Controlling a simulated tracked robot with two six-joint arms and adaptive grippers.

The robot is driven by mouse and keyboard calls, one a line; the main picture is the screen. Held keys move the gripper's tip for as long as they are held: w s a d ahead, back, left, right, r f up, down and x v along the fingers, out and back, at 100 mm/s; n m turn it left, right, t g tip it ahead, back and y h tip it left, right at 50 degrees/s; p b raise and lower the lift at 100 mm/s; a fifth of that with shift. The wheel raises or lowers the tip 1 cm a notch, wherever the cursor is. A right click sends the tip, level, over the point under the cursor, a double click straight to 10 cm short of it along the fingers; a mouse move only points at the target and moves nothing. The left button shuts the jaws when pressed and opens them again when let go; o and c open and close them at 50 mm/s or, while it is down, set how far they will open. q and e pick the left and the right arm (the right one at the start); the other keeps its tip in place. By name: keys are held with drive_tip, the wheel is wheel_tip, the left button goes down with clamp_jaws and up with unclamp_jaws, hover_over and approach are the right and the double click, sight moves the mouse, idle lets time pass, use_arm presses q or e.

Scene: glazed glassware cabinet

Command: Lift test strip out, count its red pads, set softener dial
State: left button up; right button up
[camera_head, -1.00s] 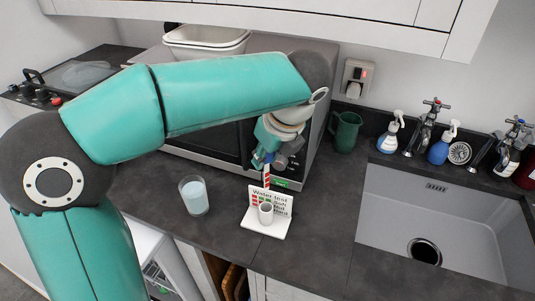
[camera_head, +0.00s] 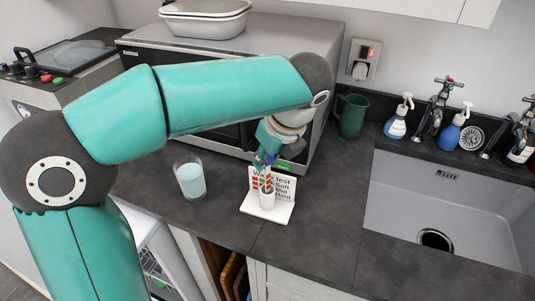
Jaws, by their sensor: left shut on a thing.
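My left gripper (camera_head: 265,161) points down just above a small white stand (camera_head: 276,212) on the dark worktop. It is shut on the thin test strip (camera_head: 267,174), which shows only as a short piece between the fingers and the white cup (camera_head: 267,198) on the stand. Its pads are too small and too covered to count. Behind the cup, the upright card (camera_head: 284,187) carries printed words and red and green marks, partly hidden by the gripper and cup. A softener dial cannot be made out. My right gripper is out of view.
A glass of pale liquid (camera_head: 191,181) stands left of the stand. A microwave (camera_head: 225,55) is behind my arm. A green jug (camera_head: 351,115), soap bottles (camera_head: 397,119) and taps line the back of the sink (camera_head: 435,205). The worktop right of the stand is clear.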

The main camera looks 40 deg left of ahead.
sight(269, 170)
use_arm(q)
drive_tip(key=shift+f+b, duration=1)
drive_tip(key=shift+f, duration=1.1)
drive_tip(key=o, duration=1)
drive_tip(key=v, duration=1.2)
drive_tip(key=shift+d, duration=0.1)
drive_tip(key=shift+f, duration=0.1)
